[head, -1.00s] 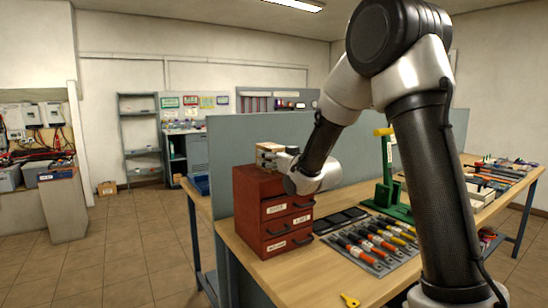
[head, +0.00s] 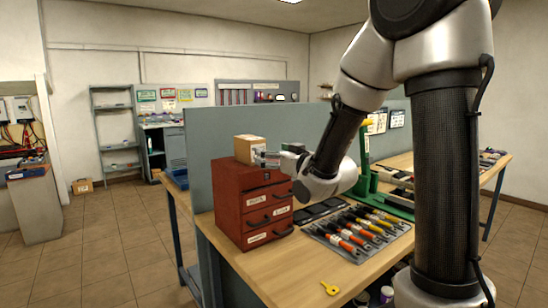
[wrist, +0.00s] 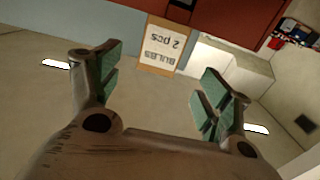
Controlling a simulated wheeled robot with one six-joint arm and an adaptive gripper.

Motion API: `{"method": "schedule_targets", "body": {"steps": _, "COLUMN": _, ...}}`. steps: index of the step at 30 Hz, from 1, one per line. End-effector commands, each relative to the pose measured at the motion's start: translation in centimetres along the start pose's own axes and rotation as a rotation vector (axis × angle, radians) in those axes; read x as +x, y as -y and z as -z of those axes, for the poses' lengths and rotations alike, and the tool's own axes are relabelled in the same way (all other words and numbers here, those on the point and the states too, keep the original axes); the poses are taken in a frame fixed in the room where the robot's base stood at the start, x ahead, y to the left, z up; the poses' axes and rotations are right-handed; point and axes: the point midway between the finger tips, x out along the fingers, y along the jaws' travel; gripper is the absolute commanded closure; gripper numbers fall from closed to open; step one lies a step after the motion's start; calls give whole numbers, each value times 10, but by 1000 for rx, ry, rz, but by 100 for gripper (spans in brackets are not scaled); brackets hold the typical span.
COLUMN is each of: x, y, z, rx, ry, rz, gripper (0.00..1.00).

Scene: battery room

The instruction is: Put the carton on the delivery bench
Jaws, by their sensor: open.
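A small brown carton (head: 249,149) stands on top of the red drawer cabinet (head: 228,201) in the head view. In the wrist view the carton (wrist: 160,46) has a white label reading "BULBS 2 pcs", upside down. My gripper (head: 270,158) is close to the right side of the carton in the head view. In the wrist view my gripper (wrist: 162,78) is open, its green-padded fingers apart, with the carton beyond the gap and nothing between them. I cannot tell which surface is the delivery bench.
The cabinet stands on a wooden workbench (head: 285,278) with a row of screwdrivers (head: 355,232), a yellow key (head: 330,288) and a green stand (head: 365,170). A grey partition (head: 205,150) rises behind. Another carton (head: 82,186) lies on the floor by a shelf (head: 117,130).

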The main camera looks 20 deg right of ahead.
Motion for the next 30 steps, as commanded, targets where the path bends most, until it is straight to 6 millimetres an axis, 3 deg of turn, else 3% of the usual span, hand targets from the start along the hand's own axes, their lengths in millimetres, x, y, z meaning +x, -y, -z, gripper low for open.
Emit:
{"method": "schedule_targets", "body": {"steps": 7, "x": -9, "y": -5, "z": 1, "rx": -7, "ry": 37, "rz": -20, "gripper": 22}}
{"method": "schedule_targets", "body": {"steps": 11, "x": -35, "y": -22, "z": -2, "rx": -20, "ry": 188, "rz": -95, "gripper": 22}}
{"method": "schedule_targets", "body": {"steps": 14, "x": -78, "y": -38, "z": -9, "rx": -12, "ry": 373, "rz": -175, "gripper": 22}}
{"method": "schedule_targets", "body": {"steps": 17, "x": -136, "y": -44, "z": -20, "rx": 20, "ry": 575, "rz": -241, "gripper": 22}}
{"method": "schedule_targets", "body": {"steps": 21, "x": -227, "y": -34, "z": -36, "rx": 89, "ry": 843, "rz": -290, "gripper": 22}}
{"method": "schedule_targets", "body": {"steps": 24, "x": -284, "y": -19, "z": -45, "rx": 135, "ry": 995, "rz": -294, "gripper": 22}}
{"method": "schedule_targets", "body": {"steps": 27, "x": -324, "y": -5, "z": -50, "rx": 170, "ry": 1102, "rz": -287, "gripper": 22}}
{"method": "schedule_targets", "body": {"steps": 30, "x": -347, "y": 3, "z": -53, "rx": 188, "ry": 1163, "rz": -281, "gripper": 18}}
